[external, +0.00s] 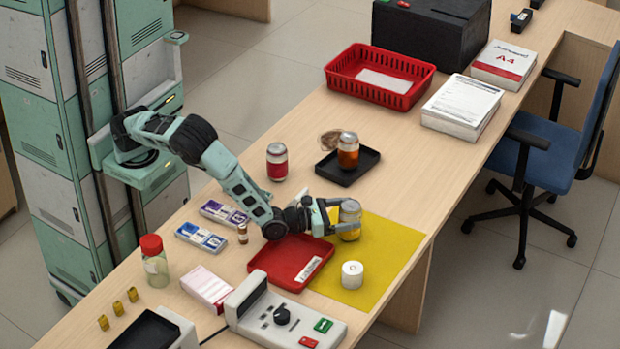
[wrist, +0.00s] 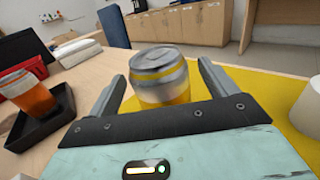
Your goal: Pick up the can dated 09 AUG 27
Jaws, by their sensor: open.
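A can with a yellow and silver body (external: 349,220) stands at the upper left of the yellow mat (external: 394,246). My gripper (external: 335,212) is open at this can, with its fingers on either side. In the wrist view the can (wrist: 160,78) stands between the two open fingers, its lower part hidden by my gripper. A red-labelled can (external: 277,162) stands on the bare counter. An orange-brown can (external: 348,151) stands on a black tray (external: 366,172). I cannot read a date on any can.
A red tray (external: 266,262) with a white label lies just below my gripper. A white roll (external: 352,275) stands on the yellow mat. A red basket (external: 411,98) and paper stacks stand farther back. The counter's right edge runs close beside the mat.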

